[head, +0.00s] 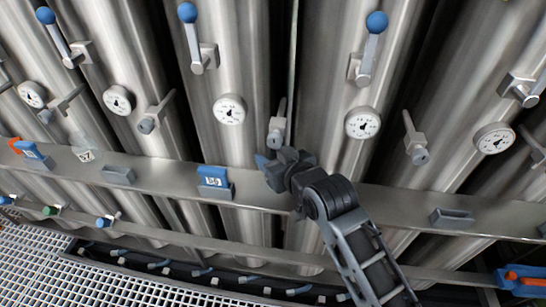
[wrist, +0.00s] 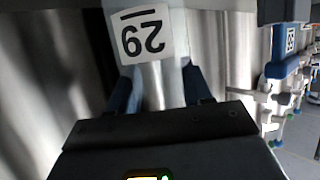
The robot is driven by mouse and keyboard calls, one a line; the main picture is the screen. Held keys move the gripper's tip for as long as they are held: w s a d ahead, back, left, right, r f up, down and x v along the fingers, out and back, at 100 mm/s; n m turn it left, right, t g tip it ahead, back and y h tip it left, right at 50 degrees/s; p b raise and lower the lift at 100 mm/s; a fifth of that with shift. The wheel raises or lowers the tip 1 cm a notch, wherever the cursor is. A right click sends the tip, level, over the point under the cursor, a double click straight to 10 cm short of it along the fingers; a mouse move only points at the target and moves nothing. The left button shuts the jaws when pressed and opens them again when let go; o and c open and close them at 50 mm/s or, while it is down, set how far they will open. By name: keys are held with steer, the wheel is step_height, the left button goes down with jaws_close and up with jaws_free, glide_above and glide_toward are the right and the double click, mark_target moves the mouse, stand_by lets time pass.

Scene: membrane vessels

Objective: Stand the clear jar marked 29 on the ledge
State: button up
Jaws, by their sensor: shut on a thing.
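The clear jar marked 29 (wrist: 160,75) shows in the wrist view, its white label appearing upside down. My gripper (wrist: 161,92) has its dark blue fingers on both sides of the jar, shut on it. In the head view my gripper (head: 266,163) is at the steel ledge (head: 330,197), in front of the upright cylinders. The jar cannot be made out there, as my gripper and wrist cover that spot. Whether the jar touches the ledge cannot be told.
Another clear jar marked 27 (head: 85,154) stands on the ledge at left. A blue labelled block (head: 213,178) sits in a grey holder left of my gripper. Empty grey holders (head: 119,175) (head: 452,217) are on the ledge. Valve handles (head: 277,128) and gauges (head: 363,123) stick out above.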

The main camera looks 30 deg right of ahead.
steer(key=shift+f, duration=0.25)
stand_by(0.5)
steer(key=o, duration=1.1)
steer(key=shift+v, duration=3.95)
steer(key=s+f, duration=0.2)
steer(key=s, duration=2.4)
steer(key=shift+t, duration=0.6)
steer(key=s+r, duration=0.2)
steer(key=s, duration=0.1)
steer(key=s+r, duration=0.2)
steer(key=s, duration=0.1)
steer(key=s+r, duration=0.1)
steer(key=s, duration=0.2)
steer(key=shift+a+r, duration=0.1)
steer(key=shift+r, duration=0.3)
